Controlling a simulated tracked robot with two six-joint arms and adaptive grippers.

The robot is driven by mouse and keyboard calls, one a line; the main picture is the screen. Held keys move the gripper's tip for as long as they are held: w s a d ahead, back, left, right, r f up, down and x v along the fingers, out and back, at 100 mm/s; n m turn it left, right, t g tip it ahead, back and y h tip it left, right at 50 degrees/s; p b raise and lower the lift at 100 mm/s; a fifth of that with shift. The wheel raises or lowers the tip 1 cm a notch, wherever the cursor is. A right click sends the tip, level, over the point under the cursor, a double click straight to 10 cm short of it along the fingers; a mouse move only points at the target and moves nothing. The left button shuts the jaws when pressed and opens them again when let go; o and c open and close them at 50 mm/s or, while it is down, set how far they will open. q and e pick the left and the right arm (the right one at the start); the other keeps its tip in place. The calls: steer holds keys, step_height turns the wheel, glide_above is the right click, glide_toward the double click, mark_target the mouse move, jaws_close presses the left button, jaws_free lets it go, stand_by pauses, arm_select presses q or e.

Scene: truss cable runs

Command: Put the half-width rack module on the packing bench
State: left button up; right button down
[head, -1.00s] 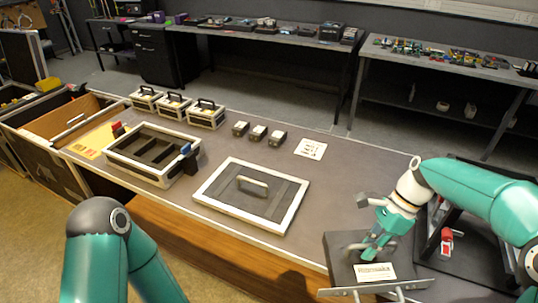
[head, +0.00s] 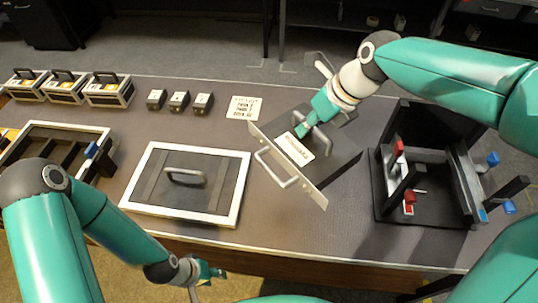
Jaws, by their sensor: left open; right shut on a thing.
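The half-width rack module (head: 333,158) is a dark grey box with a pale front plate, a bow handle and a white label. It is turned at an angle over the packing bench (head: 330,222), between the white-framed panel and the black rack. My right gripper (head: 303,127) is shut on it from above, and its fingertips are partly hidden. I cannot tell whether the module's underside touches the bench top. My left gripper (head: 208,272) is open and empty, low at the bench's front edge, well apart from the module.
A white-framed panel with a handle (head: 143,195) lies left of the module. A black rack with red and blue clips (head: 385,205) stands to its right. A paper card (head: 243,107), small dark blocks (head: 180,101) and handled cases (head: 108,93) sit behind. Bare bench shows in front.

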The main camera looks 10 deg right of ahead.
mark_target(324, 160)
step_height(324, 160, down, 20)
steer(key=shift+r+b, duration=0.1)
steer(key=shift+b, duration=0.35)
steer(key=c, duration=1.2)
jaws_free()
steer(key=v, duration=1.2)
